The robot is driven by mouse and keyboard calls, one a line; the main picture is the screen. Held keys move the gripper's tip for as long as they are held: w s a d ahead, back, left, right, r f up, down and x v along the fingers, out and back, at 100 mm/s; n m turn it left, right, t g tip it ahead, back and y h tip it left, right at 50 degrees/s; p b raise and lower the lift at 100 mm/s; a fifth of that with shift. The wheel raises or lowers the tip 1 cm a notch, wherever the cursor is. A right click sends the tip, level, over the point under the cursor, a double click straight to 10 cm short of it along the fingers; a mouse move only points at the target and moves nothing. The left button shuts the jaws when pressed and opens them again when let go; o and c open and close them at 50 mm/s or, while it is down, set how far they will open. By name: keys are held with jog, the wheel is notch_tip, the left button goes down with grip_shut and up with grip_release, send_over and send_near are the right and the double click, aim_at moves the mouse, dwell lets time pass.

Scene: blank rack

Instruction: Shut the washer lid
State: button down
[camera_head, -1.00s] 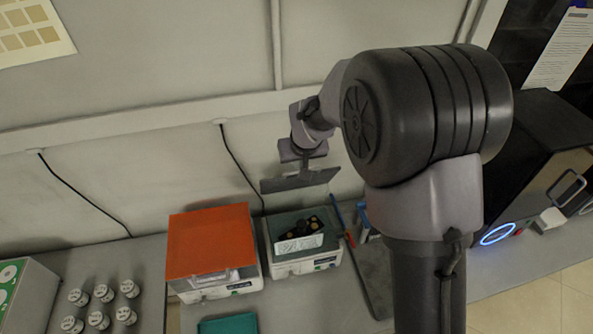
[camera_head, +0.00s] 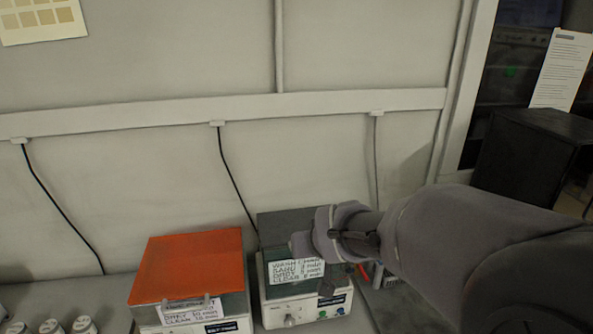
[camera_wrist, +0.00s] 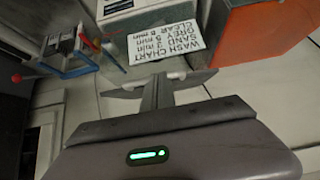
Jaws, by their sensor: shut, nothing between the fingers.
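A washer-like unit (camera_head: 302,310) with a white base and knobs stands at the bottom middle of the head view. Its dark green upper part (camera_head: 277,256) carries a white wash chart label (camera_head: 297,271); a grey panel rises behind. My wrist hides part of it, so I cannot tell how far the lid is open. In the wrist view the label (camera_wrist: 166,37) appears upside down, just beyond my gripper. My gripper (camera_wrist: 160,82) is shut and empty, close to the unit's front; contact cannot be told.
An orange-topped unit (camera_head: 188,268) stands to the left, and it shows at the right in the wrist view (camera_wrist: 258,32). White-lidded jars (camera_head: 52,327) sit at the bottom left. A wall rises behind the bench.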

jog(key=f+b, duration=0.2)
jog(key=s+f+b, duration=0.1)
jog(key=f+b, duration=0.1)
jog(key=f, duration=0.1)
jog(key=shift+s+d+f, duration=0.1)
jog(key=shift+s+f, duration=0.05)
jog(key=shift+f, duration=0.15)
jog(key=shift+f, duration=0.15)
jog(key=shift+s, duration=0.1)
